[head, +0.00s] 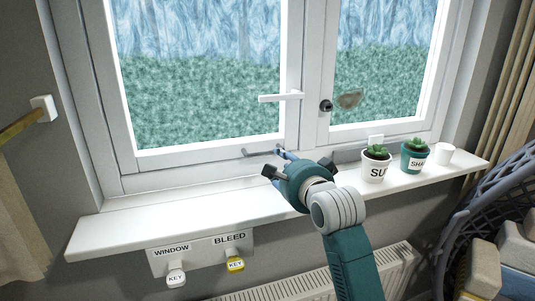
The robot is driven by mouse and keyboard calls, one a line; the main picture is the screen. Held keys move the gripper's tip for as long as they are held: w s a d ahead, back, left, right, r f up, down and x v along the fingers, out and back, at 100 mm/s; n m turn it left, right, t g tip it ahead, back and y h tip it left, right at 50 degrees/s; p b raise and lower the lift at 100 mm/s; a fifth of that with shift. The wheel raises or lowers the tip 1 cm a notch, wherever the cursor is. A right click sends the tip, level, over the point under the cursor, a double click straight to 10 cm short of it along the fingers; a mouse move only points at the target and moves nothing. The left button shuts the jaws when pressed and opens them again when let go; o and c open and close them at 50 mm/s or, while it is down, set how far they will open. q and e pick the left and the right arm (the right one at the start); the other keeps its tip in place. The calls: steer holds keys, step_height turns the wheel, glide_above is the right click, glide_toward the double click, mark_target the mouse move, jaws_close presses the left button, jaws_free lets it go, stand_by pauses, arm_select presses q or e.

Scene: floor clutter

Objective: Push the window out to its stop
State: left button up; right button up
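The window has a left sash (197,155) with a white lever handle (281,97), which points left. I cannot tell whether the sash stands slightly open. A small grey metal bar (262,151) lies low along the sash's bottom rail. My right gripper (281,155) is at that bottom rail, above the sill, with its fingertips by the right end of the bar. Whether they touch it, and whether the fingers are open or shut, I cannot tell. My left gripper is not in view.
Below hang a WINDOW key (176,277) and a BLEED key (235,264). A radiator (290,290) is underneath; a dark lattice chair (485,200) stands right.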

steer(key=p+x, duration=0.1)
steer(key=x, duration=0.3)
steer(key=shift+w, duration=0.2)
steer(key=p+x, duration=0.1)
steer(key=x, duration=0.1)
steer(key=shift+w+a+f, duration=0.1)
steer(key=shift+w+a, duration=0.1)
steer(key=shift+w, duration=0.1)
steer(key=shift+x, duration=0.8)
steer(key=shift+w+f, duration=0.1)
steer(key=shift+w, duration=0.05)
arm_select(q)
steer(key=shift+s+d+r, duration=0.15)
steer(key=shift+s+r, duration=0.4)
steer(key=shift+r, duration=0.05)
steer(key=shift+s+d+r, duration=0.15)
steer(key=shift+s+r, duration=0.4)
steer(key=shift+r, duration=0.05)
arm_select(e)
jaws_close()
